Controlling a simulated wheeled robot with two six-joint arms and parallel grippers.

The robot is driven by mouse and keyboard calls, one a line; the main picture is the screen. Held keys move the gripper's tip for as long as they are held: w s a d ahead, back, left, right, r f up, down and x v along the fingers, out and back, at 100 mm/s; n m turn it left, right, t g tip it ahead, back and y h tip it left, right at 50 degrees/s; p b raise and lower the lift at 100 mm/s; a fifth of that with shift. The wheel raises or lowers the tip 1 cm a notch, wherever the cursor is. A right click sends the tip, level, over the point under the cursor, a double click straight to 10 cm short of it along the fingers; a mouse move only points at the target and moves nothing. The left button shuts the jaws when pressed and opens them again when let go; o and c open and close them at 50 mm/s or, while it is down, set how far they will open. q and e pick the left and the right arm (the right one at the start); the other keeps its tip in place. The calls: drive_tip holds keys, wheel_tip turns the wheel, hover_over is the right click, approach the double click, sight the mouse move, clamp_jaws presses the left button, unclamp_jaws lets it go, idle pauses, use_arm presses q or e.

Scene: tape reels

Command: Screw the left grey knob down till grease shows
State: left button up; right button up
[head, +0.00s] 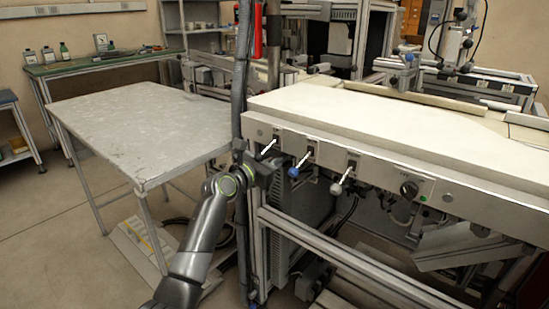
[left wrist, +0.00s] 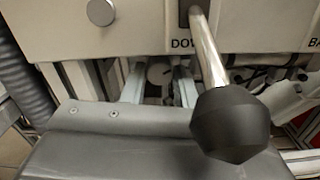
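The left lever (head: 269,147) sticks out of the machine's front panel. In the left wrist view its metal rod (left wrist: 207,50) ends in a dark grey faceted knob (left wrist: 230,125), close to the camera and right of centre. In the head view my left gripper (head: 263,167) is at that lever's end and hides the knob. In the wrist view my left gripper (left wrist: 157,88) shows two fingers apart, with nothing between them. The knob overlaps the gripper's body in the picture; I cannot tell whether they touch. No grease can be made out. My right gripper is out of view.
A lever with a blue knob (head: 293,172) and one with a pale grey knob (head: 336,188) stand to the right. A black dial (head: 409,189) is further right.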

use_arm(q)
drive_tip(key=c, duration=0.3)
drive_tip(key=shift+r+p, duration=0.1)
drive_tip(key=shift+p, duration=0.2)
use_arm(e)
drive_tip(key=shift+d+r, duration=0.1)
use_arm(q)
drive_tip(key=shift+m+p, duration=0.5)
drive_tip(key=shift+m, duration=0.6)
drive_tip(key=shift+m+p, duration=0.65)
drive_tip(key=shift+m, duration=0.45)
drive_tip(key=shift+f+m, duration=0.2)
drive_tip(key=shift+m, duration=1)
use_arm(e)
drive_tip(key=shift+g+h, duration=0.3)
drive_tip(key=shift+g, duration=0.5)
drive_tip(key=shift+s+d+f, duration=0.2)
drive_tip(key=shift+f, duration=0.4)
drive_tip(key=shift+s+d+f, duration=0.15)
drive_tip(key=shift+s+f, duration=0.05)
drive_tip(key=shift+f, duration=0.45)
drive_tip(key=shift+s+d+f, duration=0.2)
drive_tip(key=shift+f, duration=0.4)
